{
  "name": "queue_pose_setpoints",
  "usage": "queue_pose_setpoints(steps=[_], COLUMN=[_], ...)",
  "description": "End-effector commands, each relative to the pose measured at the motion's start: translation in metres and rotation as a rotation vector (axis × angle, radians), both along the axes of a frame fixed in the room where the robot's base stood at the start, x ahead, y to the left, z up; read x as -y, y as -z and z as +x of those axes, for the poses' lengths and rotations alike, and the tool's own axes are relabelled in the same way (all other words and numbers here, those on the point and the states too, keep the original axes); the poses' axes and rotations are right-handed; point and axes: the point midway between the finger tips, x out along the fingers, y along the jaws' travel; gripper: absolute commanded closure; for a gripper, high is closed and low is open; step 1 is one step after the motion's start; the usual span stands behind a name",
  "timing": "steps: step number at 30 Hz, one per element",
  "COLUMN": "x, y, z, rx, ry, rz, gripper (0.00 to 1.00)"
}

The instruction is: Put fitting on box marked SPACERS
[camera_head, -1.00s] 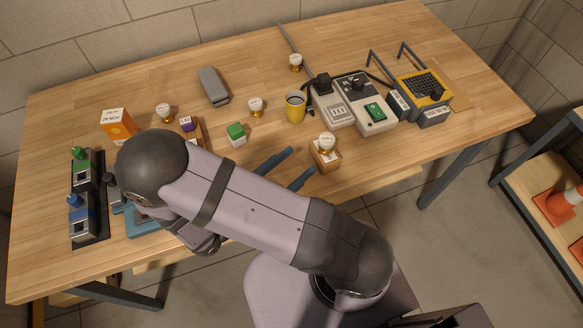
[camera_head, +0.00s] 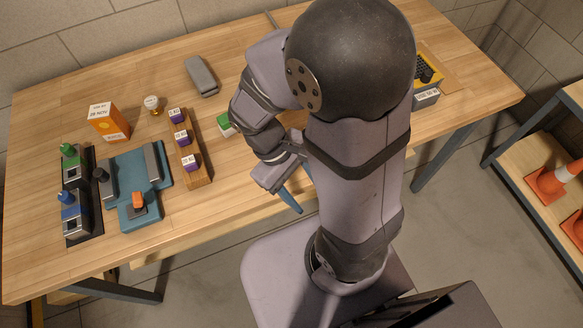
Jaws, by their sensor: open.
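One brass fitting with a white labelled top (camera_head: 152,105) stands on the table at the back left, beside the orange carton. Other similar fittings, one of them on a small wooden box, are hidden behind my arm. No label reading SPACERS can be made out, so I cannot tell which box it is. My gripper (camera_head: 297,190) is open, with its blue fingers pointing down near the table's front edge. My arm covers what lies beyond it, and nothing shows between the fingers.
A wooden rack with purple labelled blocks (camera_head: 193,165), a blue fixture (camera_head: 155,172), green and blue switch units (camera_head: 75,190) and an orange carton (camera_head: 108,122) fill the left. A grey case (camera_head: 201,77) lies behind. A green-topped block (camera_head: 225,122) sits beside my arm.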

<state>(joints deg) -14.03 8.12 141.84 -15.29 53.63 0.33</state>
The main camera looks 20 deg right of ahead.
Motion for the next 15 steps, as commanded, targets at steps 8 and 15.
queue_pose_setpoints(steps=[8,15], x=[-0.012,-0.011], y=[-0.02,-0.025], z=[0.039,0.048], rx=[0.326,0.39], ry=[0.373,0.439], rz=[0.201,0.232], gripper=[0.5,0.5])
